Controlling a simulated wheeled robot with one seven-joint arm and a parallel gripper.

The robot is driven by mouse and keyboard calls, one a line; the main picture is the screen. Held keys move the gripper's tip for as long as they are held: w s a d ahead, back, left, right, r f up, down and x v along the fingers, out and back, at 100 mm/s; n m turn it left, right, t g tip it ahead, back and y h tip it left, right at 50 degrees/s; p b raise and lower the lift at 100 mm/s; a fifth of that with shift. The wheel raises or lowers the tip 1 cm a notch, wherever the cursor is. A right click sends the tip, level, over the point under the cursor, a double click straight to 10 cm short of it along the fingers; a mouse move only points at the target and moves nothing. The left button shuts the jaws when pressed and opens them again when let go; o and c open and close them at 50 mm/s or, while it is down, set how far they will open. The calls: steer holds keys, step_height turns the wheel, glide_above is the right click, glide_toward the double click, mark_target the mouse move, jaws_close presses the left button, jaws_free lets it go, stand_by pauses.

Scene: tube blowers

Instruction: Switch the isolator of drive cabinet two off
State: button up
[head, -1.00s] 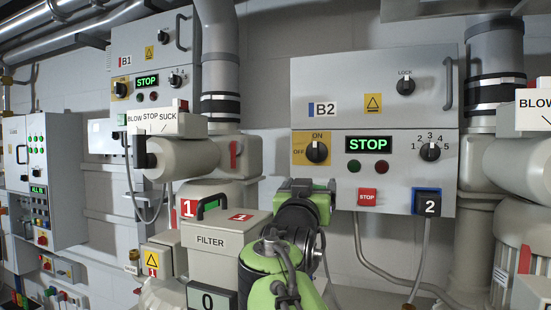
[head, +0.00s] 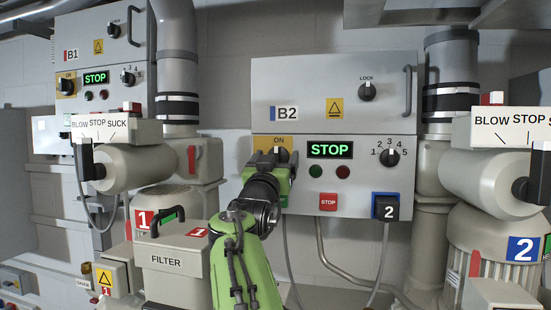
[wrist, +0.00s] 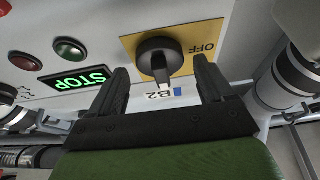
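Drive cabinet B2 (head: 385,95) stands ahead in the head view. Its isolator is a black knob on a yellow plate (head: 261,143) marked ON at the top; my gripper (head: 273,166) covers most of it there. In the wrist view, which is upside down, the black isolator knob (wrist: 158,52) shows on the yellow plate (wrist: 197,40), with OFF at one side. Its grip bar points toward the cabinet's top. My gripper is open, its two fingers apart on either side of the knob in that view. Contact cannot be told.
B2 also carries a green STOP display (head: 330,150), a speed knob (head: 390,157), a red stop button (head: 328,202), a blue-framed switch (head: 386,207) and a LOCK knob (head: 367,92). Cabinet B1 (head: 100,50) and a filter box (head: 180,252) are at the left.

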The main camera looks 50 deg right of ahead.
steer(key=shift+w+d+f, duration=0.1)
steer(key=shift+w, duration=0.05)
steer(key=c, duration=1)
steer(key=shift+o, duration=0.2)
steer(key=shift+n, duration=0.4)
steer(key=n+t+y, duration=0.1)
steer(key=n, duration=0.1)
steer(key=n+t, duration=0.1)
steer(key=n, duration=0.2)
steer(key=shift+t+y, duration=0.3)
steer(key=shift+y, duration=0.1)
steer(key=n+t+y, duration=0.1)
steer(key=n, duration=0.2)
steer(key=n+t+y, duration=0.1)
steer(key=n, duration=0.2)
steer(key=shift+s+d+n+y, duration=0.1)
steer(key=shift+s+n+y, duration=0.1)
steer(key=shift+n+y, duration=0.1)
steer(key=n+y+p, duration=0.1)
steer(key=n, duration=0.2)
steer(key=n+y+p, duration=0.1)
steer(key=n, duration=0.2)
steer(key=shift+r+y, duration=0.2)
steer(key=shift+y, duration=0.1)
steer(key=shift+n+y+p, duration=0.6)
steer(key=shift+n+p, duration=0.15)
steer(key=shift+n, duration=1.25)
steer(key=shift+f+g, duration=0.1)
steer(key=shift+g, duration=0.2)
